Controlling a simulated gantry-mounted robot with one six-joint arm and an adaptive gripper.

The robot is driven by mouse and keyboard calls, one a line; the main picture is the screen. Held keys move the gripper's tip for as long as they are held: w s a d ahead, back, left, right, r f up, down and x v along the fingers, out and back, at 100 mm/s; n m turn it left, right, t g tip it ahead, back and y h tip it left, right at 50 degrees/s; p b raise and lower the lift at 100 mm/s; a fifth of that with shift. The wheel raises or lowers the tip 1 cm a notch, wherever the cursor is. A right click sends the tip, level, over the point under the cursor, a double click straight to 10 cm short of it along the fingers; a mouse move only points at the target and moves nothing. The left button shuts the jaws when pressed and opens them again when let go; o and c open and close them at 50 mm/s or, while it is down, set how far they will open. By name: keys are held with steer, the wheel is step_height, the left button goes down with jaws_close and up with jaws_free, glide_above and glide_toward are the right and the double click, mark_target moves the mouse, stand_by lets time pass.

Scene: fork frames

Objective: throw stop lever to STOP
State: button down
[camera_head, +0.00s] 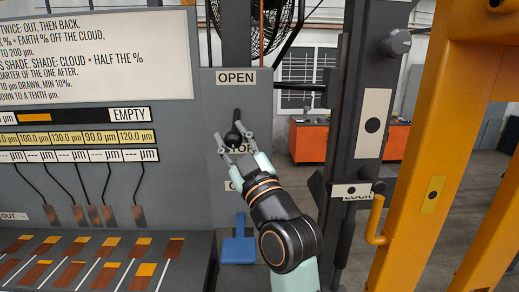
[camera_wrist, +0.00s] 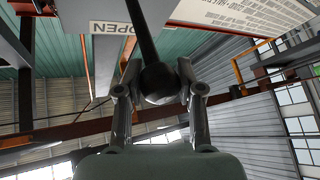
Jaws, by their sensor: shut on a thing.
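The stop lever (camera_head: 237,120) is a dark rod with a black ball knob on the grey panel (camera_head: 259,102). My gripper (camera_head: 234,137) comes from below right and is shut on the lever's knob. In the wrist view the black knob (camera_wrist: 159,80) sits between the two fingers (camera_wrist: 159,92), and its rod runs up past the OPEN label (camera_wrist: 112,27). A lower label (camera_head: 235,185) is mostly hidden by my gripper.
Left of the panel is a board with rows of values, an EMPTY label (camera_head: 129,115) and hanging cables. A blue bracket (camera_head: 238,246) is below. A dark post (camera_head: 361,110) and an orange frame (camera_head: 433,150) stand to the right.

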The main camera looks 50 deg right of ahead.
steer(key=shift+w+d+f+b, duration=0.15)
steer(key=shift+f+b, duration=0.25)
steer(key=shift+f, duration=0.35)
steer(key=shift+w+d+f+b, duration=0.2)
steer(key=shift+f+b, duration=0.15)
steer(key=shift+f, duration=0.35)
steer(key=shift+w+d+f+b, duration=0.15)
steer(key=shift+f+b, duration=0.25)
steer(key=shift+f, duration=0.35)
steer(key=c, duration=0.7)
jaws_free()
steer(key=shift+w+a+r, duration=0.1)
steer(key=shift+a, duration=0.05)
steer(key=shift+r, duration=0.1)
steer(key=v, duration=1.2)
